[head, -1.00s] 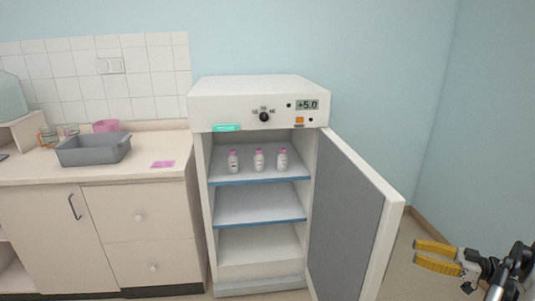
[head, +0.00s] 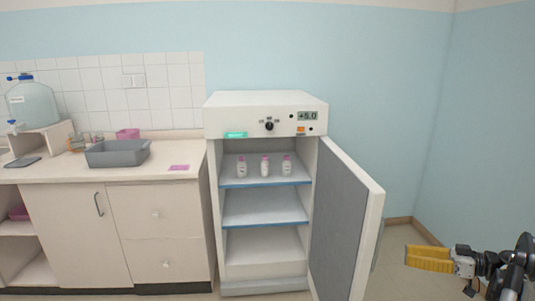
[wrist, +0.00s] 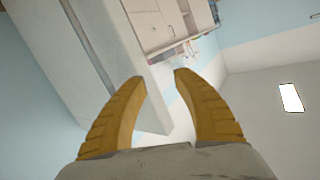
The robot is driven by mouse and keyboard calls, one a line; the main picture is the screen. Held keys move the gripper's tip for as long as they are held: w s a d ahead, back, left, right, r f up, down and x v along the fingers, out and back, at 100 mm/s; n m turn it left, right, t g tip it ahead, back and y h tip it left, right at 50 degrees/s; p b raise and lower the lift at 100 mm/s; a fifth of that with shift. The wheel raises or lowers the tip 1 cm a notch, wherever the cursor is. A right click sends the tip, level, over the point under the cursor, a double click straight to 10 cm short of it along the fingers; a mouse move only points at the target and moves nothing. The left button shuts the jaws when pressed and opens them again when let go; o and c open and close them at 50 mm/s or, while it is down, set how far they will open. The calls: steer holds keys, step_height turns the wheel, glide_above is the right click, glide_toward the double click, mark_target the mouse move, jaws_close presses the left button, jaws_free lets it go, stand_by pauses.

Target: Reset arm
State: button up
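My gripper (head: 430,258) has yellow ribbed fingers and shows at the lower right of the head view, to the right of the open cabinet door. In the wrist view, its two fingers (wrist: 158,85) stand apart with nothing between them. The gripper is open and empty. It does not touch the door in the head view.
A white fridge-like cabinet (head: 264,118) stands with its door (head: 340,225) swung open to the right. Several white bottles with pink caps, including one bottle (head: 265,167), stand on its top shelf. A counter (head: 60,172) at left holds a grey tub (head: 117,153). Floor right of the door looks clear.

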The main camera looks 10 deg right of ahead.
steer(key=s+a+r+m+g+h, duration=0.1)
steer(key=a+r+m+g+h, duration=0.2)
steer(key=a, duration=0.8)
steer(key=s+a+r+m+g+h, duration=0.1)
steer(key=a+r+m+h, duration=0.2)
steer(key=a+r, duration=0.55)
steer(key=s+a+f+m+t+h, duration=0.1)
steer(key=s+a+f+h, duration=0.1)
steer(key=s+a, duration=0.3)
steer(key=s+a+f+m+t+h, duration=0.1)
steer(key=s+a+h, duration=0.4)
steer(key=s, duration=0.9)
steer(key=shift+a+f, duration=0.5)
steer(key=shift+f, duration=0.25)
